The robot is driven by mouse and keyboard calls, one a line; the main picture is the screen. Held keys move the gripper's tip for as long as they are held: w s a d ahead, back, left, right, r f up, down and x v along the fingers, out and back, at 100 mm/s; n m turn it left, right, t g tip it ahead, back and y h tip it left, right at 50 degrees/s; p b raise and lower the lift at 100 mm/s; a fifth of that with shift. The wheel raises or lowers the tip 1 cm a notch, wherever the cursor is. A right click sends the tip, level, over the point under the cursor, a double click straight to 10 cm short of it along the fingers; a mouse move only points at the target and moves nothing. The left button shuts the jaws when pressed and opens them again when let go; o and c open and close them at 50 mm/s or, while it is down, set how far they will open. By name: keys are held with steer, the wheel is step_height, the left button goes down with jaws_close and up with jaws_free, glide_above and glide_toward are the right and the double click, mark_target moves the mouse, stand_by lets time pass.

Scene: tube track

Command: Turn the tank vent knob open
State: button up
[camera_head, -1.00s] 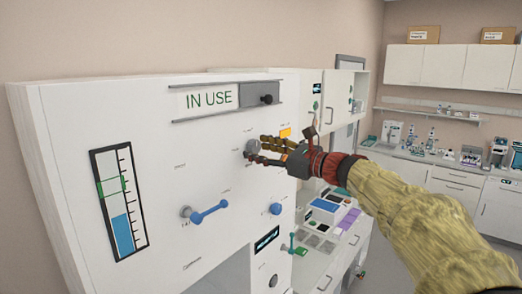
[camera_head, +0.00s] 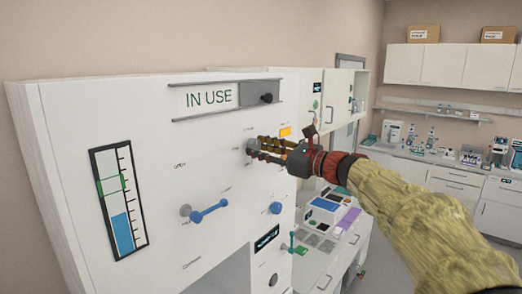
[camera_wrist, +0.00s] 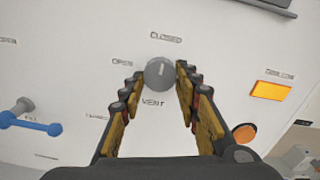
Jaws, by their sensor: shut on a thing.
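The grey round vent knob (camera_wrist: 159,74) is on the white panel (camera_wrist: 90,50), above the "VENT" label. In the wrist view a pale mark on its face points up, roughly toward "CLOSED"; the "OPEN" label is at its left. My gripper (camera_wrist: 160,79) has one finger on each side of the knob and is shut on it. In the head view the knob (camera_head: 252,147) is partly hidden by my gripper (camera_head: 259,147), which reaches in from the right.
A blue lever (camera_head: 208,211) sticks out left of and below the knob. An orange lamp (camera_head: 284,132) is at the upper right, close to my gripper. Above are the "IN USE" sign (camera_head: 208,97) and its slider (camera_head: 264,97). A level gauge (camera_head: 119,203) is at left.

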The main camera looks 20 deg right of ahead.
steer(key=shift+f+n+b, duration=0.15)
steer(key=shift+n+b, duration=0.15)
steer(key=shift+b, duration=0.25)
steer(key=n+b, duration=1.2)
steer(key=b, duration=0.4)
steer(key=shift+w+d+n, duration=0.1)
steer(key=shift+d+n, duration=0.05)
steer(key=shift+n, duration=0.25)
steer(key=shift+r+n+b, duration=0.2)
steer(key=shift+n+b, duration=1.6)
steer(key=shift+n, duration=0.4)
steer(key=shift+r, duration=0.1)
steer(key=o, duration=1.1)
steer(key=shift+c, duration=0.2)
steer(key=shift+o, duration=0.5)
